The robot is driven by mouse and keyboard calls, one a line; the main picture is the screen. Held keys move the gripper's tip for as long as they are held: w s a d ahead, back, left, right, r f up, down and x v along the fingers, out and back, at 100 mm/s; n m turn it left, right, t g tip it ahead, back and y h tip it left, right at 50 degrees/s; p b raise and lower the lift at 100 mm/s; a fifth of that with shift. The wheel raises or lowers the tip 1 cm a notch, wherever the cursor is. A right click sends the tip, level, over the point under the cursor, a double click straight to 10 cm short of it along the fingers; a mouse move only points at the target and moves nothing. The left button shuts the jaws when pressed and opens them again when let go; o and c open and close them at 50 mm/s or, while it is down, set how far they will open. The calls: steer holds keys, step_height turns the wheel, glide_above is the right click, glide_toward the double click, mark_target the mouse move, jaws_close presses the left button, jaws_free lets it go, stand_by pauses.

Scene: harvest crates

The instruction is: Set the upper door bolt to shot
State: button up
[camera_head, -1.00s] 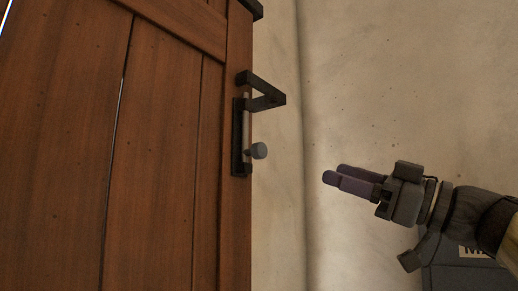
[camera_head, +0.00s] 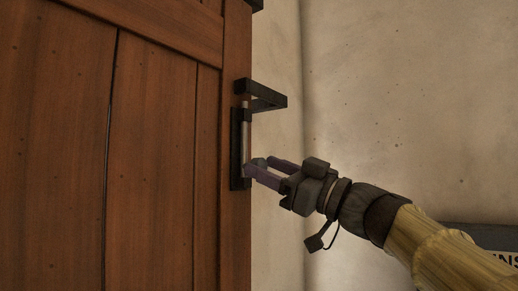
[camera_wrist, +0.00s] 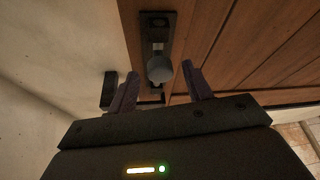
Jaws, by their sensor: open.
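The upper door bolt (camera_head: 245,128) is a pale rod on a dark upright plate at the right edge of the brown wooden door (camera_head: 160,150). A dark bracket (camera_head: 262,93) juts out by the rod's upper end. The bolt's round grey knob shows between the fingers in the wrist view (camera_wrist: 160,69); in the head view it is mostly hidden by the fingers. My gripper (camera_head: 260,166) is open, with one finger on each side of the knob. I cannot tell whether either finger touches it.
A pale plaster wall (camera_head: 400,100) stands right of the door, with open space before it. A dark sign (camera_head: 490,236) with partly visible lettering is at the lower right, behind my arm.

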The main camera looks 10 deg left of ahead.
steer(key=shift+p+x, duration=0.6)
steer(key=shift+x, duration=0.7)
